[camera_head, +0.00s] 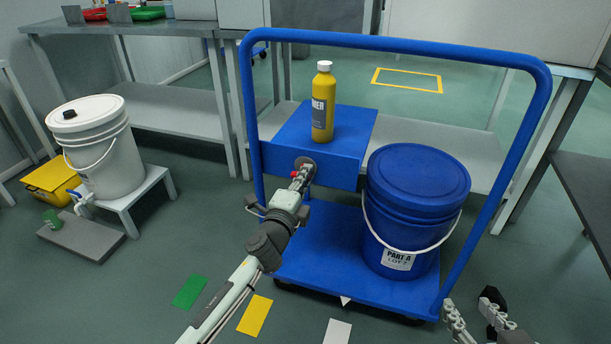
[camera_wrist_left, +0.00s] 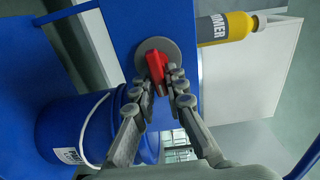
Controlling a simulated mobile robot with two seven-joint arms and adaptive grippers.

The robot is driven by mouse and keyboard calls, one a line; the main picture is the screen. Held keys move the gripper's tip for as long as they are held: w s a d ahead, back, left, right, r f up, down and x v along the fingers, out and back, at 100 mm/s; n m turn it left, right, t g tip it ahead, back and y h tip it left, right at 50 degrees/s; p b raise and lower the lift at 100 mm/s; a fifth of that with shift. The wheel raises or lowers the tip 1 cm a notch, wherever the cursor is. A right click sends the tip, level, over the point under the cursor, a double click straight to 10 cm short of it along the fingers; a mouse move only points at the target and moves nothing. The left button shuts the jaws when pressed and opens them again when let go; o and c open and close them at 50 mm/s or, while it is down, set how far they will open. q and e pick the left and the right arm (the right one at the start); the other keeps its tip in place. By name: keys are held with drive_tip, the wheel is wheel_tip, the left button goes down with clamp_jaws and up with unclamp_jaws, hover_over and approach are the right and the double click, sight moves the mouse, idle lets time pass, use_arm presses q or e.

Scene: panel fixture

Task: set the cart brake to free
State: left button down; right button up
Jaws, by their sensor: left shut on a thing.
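The blue cart (camera_head: 400,45) stands in the middle of the head view. On the front of its blue box (camera_head: 340,172) is a round grey plate with a red knob, likely the brake; the knob (camera_wrist_left: 157,70) shows clearly in the left wrist view. My left gripper (camera_head: 302,176) is at this knob, with its fingers (camera_wrist_left: 162,90) closed on either side of it. In the head view the fingers mostly hide the knob. My right gripper (camera_head: 472,306) is at the bottom right, its fingers apart and empty, near the cart's front right corner.
A yellow bottle (camera_head: 323,105) stands on the box. A lidded blue bucket (camera_head: 415,190) stands on the cart deck, right of my left arm. A white bucket (camera_head: 100,150) is on a stand at the left. Coloured cards (camera_head: 255,315) lie on the floor in front.

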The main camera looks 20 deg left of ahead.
use_arm(q)
drive_tip(key=shift+a+f, duration=0.1)
drive_tip(key=shift+a, duration=0.05)
idle(0.4)
drive_tip(key=c, duration=1.6)
unclamp_jaws()
drive_tip(key=shift+s, duration=0.1)
drive_tip(key=s, duration=1.2)
drive_tip(key=shift+a, duration=0.15)
